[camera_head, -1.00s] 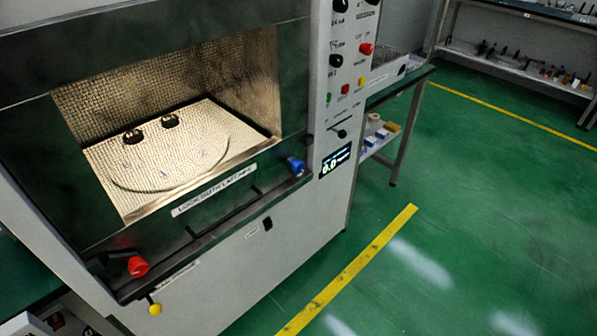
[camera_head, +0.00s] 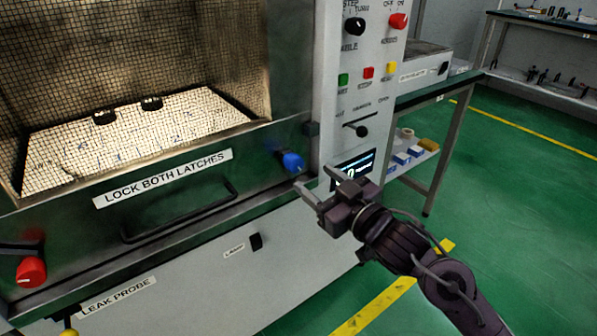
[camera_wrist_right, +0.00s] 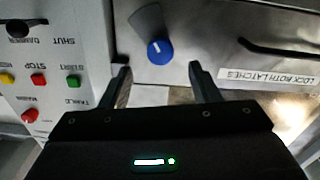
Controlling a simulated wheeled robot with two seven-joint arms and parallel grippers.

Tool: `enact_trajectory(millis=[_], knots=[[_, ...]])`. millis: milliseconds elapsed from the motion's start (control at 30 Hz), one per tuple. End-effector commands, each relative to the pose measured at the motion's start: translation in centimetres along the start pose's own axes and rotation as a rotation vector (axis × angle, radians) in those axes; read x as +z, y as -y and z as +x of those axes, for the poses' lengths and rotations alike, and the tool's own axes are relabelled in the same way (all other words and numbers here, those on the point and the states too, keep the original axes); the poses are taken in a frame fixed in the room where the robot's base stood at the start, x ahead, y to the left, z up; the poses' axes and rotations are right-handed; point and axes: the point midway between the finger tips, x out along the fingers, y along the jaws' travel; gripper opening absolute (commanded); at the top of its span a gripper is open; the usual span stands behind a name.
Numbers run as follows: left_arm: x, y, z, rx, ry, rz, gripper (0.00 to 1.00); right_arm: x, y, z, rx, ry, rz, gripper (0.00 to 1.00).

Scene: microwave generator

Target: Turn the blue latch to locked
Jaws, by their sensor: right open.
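The blue latch (camera_head: 291,161) is a knob at the right end of the microwave door's lower frame, beside the "LOCK BOTH LATCHES" label (camera_head: 163,178). In the right wrist view the blue latch (camera_wrist_right: 160,51) has a white mark on its face and a grey tapered arm behind it. My right gripper (camera_head: 316,180) is open and empty, just below and right of the latch in the head view. In the wrist view its two fingers (camera_wrist_right: 158,78) point toward the latch, which lies beyond and between them, apparently apart from them. My left gripper is not in view.
A red latch knob (camera_head: 31,271) is at the door's left end. A door handle bar (camera_head: 180,210) runs between the latches. The control panel with buttons (camera_head: 368,72) and a small display (camera_head: 353,170) stands right of the blue latch. Open green floor lies further right.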

Motion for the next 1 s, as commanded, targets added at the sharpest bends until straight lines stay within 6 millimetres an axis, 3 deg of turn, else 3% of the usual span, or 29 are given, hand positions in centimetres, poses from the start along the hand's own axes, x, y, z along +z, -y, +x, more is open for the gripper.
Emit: enact_trajectory(millis=[400,800,1000], knots=[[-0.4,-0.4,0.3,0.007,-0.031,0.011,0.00,0.0,-0.1,6.2,0.001,0.000,0.001,0.56],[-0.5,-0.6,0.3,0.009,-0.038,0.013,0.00,0.0,-0.1,7.3,0.001,0.001,0.000,0.56],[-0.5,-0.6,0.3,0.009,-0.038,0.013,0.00,0.0,-0.1,7.3,0.001,0.001,0.000,0.32]])
